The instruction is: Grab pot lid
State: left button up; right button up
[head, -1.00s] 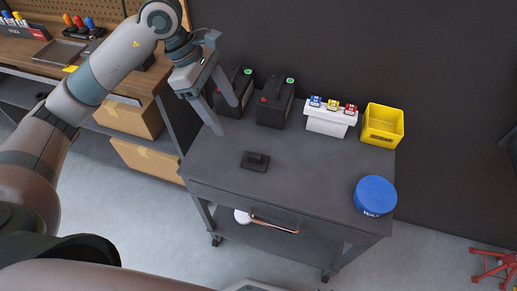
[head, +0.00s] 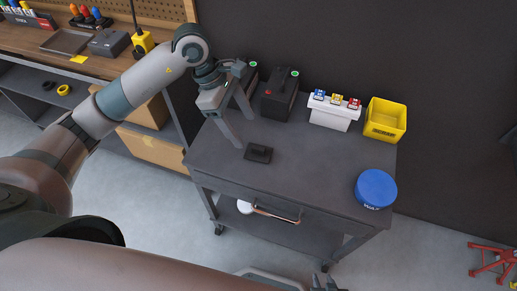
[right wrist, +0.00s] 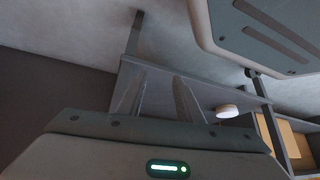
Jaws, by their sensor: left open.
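A small flat black piece with a raised grip (head: 258,153) lies on the grey cart top (head: 300,170); it is the most lid-like thing, though I cannot tell for sure that it is the pot lid. My left gripper (head: 245,132) is open and empty, its fingers pointing down just behind and left of the black piece, apart from it. My right gripper (right wrist: 160,98) shows in the right wrist view with its two fingers apart and nothing between them, below cart-top height.
Black batteries (head: 281,95), a white rack with coloured clips (head: 334,116) and a yellow bin (head: 386,120) line the cart's back. A blue round tin (head: 376,188) stands at the right. The cart's middle is clear. A workbench (head: 95,70) stands left.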

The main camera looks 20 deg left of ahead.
aim_at(256, 147)
pick_arm(q)
jog(key=shift+p+x, duration=0.35)
jog(key=shift+x, duration=1.8)
pick_arm(e)
jog(key=shift+w+a+r+t, duration=0.3)
jog(key=shift+a+r+t, duration=0.15)
jog(key=shift+r, duration=0.1)
pick_arm(q)
jog(key=shift+d, duration=0.1)
jog(key=shift+d+f+p, duration=0.3)
jog(key=shift+f+p, duration=0.15)
jog(key=shift+f, duration=0.1)
jog(key=p+x, duration=0.1)
jog(key=x, duration=0.2)
jog(key=shift+d+f, duration=0.1)
jog(key=shift+f, duration=0.05)
jog(key=shift+d+f, duration=0.1)
jog(key=shift+f, duration=0.2)
pick_arm(e)
jog(key=shift+g, duration=0.65)
jog(key=s, duration=0.1)
jog(key=s+d+f, duration=0.1)
jog(key=s, duration=0.2)
jog(key=shift+s+d+f, duration=0.2)
jog(key=shift+d+f, duration=0.2)
pick_arm(q)
jog(key=shift+c, duration=0.3)
pick_arm(e)
jog(key=shift+w+a+r, duration=0.1)
jog(key=shift+w, duration=0.1)
